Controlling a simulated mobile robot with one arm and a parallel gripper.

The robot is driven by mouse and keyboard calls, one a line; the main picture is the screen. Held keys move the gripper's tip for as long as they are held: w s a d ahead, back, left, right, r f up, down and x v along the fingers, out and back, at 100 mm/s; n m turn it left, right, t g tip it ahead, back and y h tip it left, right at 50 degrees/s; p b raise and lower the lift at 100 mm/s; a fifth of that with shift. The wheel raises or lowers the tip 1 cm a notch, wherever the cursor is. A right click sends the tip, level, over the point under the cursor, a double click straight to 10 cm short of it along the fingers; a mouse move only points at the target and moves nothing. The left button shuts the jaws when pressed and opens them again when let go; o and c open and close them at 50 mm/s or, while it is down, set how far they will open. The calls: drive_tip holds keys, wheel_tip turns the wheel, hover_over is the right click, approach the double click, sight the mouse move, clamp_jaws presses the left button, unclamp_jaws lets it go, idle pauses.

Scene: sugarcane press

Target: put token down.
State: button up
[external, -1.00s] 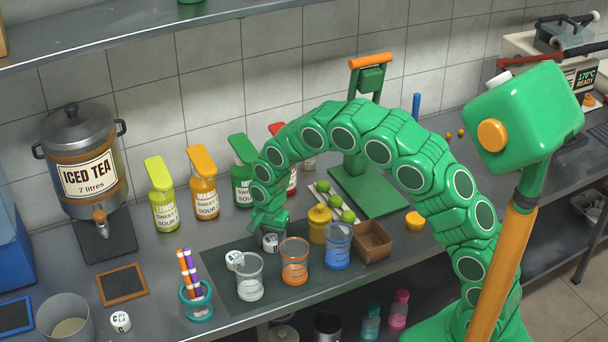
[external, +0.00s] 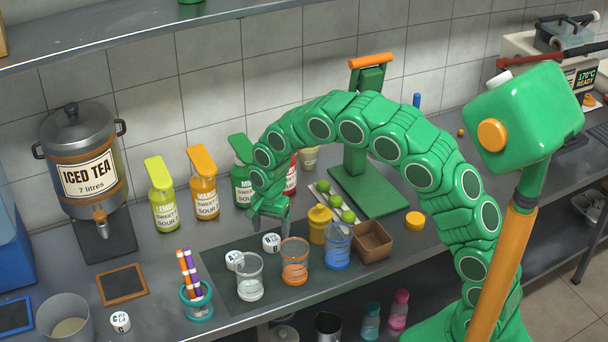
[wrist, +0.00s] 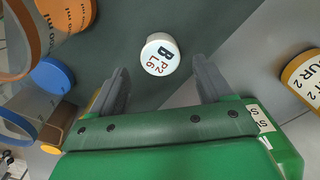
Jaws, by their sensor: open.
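A white round token (external: 271,242) lies on the dark mat (external: 222,258), behind the clear and orange cups. In the wrist view the same token (wrist: 160,55) shows red and black print, with "B", "P2" and "L6" on its top. My gripper (external: 268,219) is open and empty above and just behind the token, apart from it. In the wrist view its two dark fingers (wrist: 161,88) are spread, with the token beyond their tips. A second white token (external: 234,260) sits at the left on the mat, partly behind the clear cup (external: 250,282).
An orange cup (external: 295,264), a blue cup (external: 338,250), a yellow bottle (external: 319,225) and a brown box (external: 373,242) stand close to the right. Syrup bottles (external: 204,185) line the back. Another token (external: 120,322) lies at the front left, next to a pot.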

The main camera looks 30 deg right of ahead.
sight(272, 239)
wheel_tip(272, 239, up, 7)
drive_tip(key=s+d+r+n, duration=0.2)
drive_tip(key=s+d+r, duration=0.45)
drive_tip(key=d, duration=0.35)
drive_tip(key=s+d+r+n, duration=0.1)
drive_tip(key=s+d+r, duration=0.55)
drive_tip(key=d, duration=0.35)
drive_tip(key=s+d+n+g, duration=0.1)
drive_tip(key=s+d+n, duration=0.2)
drive_tip(key=s, duration=1)
drive_tip(key=s+d+r+n, duration=0.1)
drive_tip(key=s+d+n, duration=0.2)
drive_tip(key=s+d, duration=0.5)
drive_tip(key=s, duration=0.5)
drive_tip(key=shift+s+r+g, duration=0.2)
drive_tip(key=shift+s+g, duration=0.1)
drive_tip(key=shift+g, duration=0.1)
drive_tip(key=shift+o, duration=0.3)
